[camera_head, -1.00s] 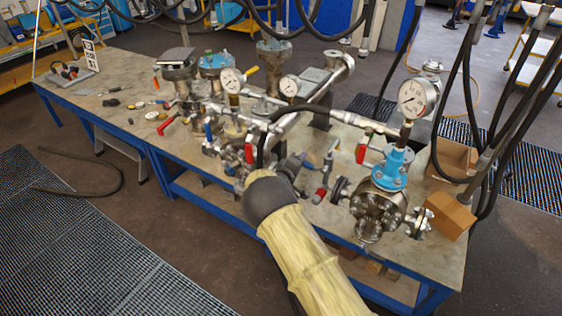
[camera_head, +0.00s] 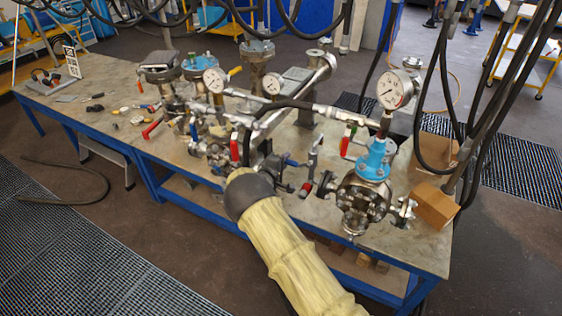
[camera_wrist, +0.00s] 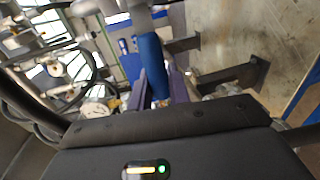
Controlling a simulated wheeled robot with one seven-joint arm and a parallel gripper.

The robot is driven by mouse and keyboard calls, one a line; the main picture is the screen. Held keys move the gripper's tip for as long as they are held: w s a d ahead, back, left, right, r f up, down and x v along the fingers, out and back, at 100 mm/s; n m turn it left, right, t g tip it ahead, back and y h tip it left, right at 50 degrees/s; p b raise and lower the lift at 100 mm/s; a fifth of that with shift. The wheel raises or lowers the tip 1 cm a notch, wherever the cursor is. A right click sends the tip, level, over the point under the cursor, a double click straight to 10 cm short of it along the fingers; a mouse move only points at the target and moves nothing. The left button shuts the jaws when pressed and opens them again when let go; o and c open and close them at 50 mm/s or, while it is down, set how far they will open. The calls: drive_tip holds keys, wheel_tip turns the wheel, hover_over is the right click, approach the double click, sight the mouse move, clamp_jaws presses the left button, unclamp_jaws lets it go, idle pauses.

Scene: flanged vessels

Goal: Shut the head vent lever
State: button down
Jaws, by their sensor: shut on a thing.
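A blue-sleeved lever (camera_wrist: 151,62) shows in the wrist view, running down between the two fingers of my gripper (camera_wrist: 160,97). The fingers are shut on its lower part. In the head view my gripper is mostly hidden behind my arm's dark cuff and yellow sleeve, in among the pipework at the bench's front edge. A small blue handle (camera_head: 291,160) shows just right of the cuff; I cannot tell for sure that it is the held one. Which vessel the held lever belongs to is also unclear.
Red-handled valves (camera_head: 234,148) stand close to my arm. A blue-topped flanged vessel (camera_head: 375,160) with a pressure gauge (camera_head: 395,89) stands to the right, beside a cardboard box (camera_head: 435,205).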

drive_tip(key=shift+s+f, duration=0.1)
drive_tip(key=shift+f, duration=0.05)
drive_tip(key=c, duration=1.4)
unclamp_jaws()
drive_tip(key=shift+o, duration=0.2)
drive_tip(key=b+v, duration=0.4)
drive_tip(key=v, duration=1.3)
drive_tip(key=shift+a, duration=0.15)
